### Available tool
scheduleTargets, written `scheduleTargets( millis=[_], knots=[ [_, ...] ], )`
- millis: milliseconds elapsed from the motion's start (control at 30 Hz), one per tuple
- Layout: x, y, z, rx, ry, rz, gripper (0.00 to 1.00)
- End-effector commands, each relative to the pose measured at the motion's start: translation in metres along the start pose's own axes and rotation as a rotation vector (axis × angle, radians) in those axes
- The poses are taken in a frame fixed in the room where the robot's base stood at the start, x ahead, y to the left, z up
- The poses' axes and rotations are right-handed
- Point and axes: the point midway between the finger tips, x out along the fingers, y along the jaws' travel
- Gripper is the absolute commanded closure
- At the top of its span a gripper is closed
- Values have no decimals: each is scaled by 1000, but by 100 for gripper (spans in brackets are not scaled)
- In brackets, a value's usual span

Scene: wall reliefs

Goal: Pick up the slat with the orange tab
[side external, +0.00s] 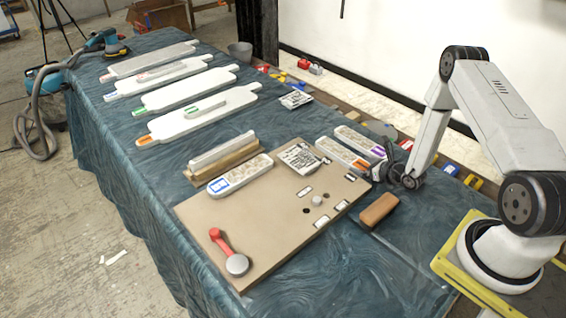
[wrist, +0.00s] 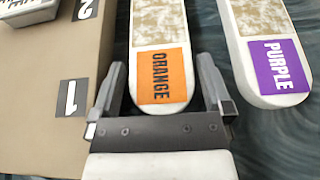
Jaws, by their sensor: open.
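The slat with the orange tab (wrist: 160,76) lies in the wrist view with its end between the fingers of my gripper (wrist: 160,88). The tab reads ORANGE. A finger shows on either side of the slat, with gaps, and the jaws are open. In the side external view the slat (side external: 337,151) lies at the board's far right corner, and my gripper (side external: 388,173) is at its near right end. The height of the fingers over the slat is hard to tell. A slat with a purple tab (wrist: 278,70) lies just right of it.
A tan board (side external: 270,215) with a red-handled lever (side external: 222,245) and numbered labels fills the middle. A blue-tabbed slat (side external: 240,175) lies near its back edge. A brown block (side external: 378,211) lies to its right. Several white panels (side external: 205,112) lie at the table's far left.

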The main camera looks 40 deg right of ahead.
Motion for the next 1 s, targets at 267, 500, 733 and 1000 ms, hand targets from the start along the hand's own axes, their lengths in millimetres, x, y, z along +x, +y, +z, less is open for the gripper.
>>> scheduleTargets(
  millis=[267, 500, 733, 1000],
  knots=[
    [0, 0, 0, 0, 0, 0, 70],
    [0, 0, 0, -1, -1, 0, 82],
    [-1, 0, 4, -1, -1, 0, 82],
    [-8, -1, 22, -2, -2, -1, 82]
  ],
)
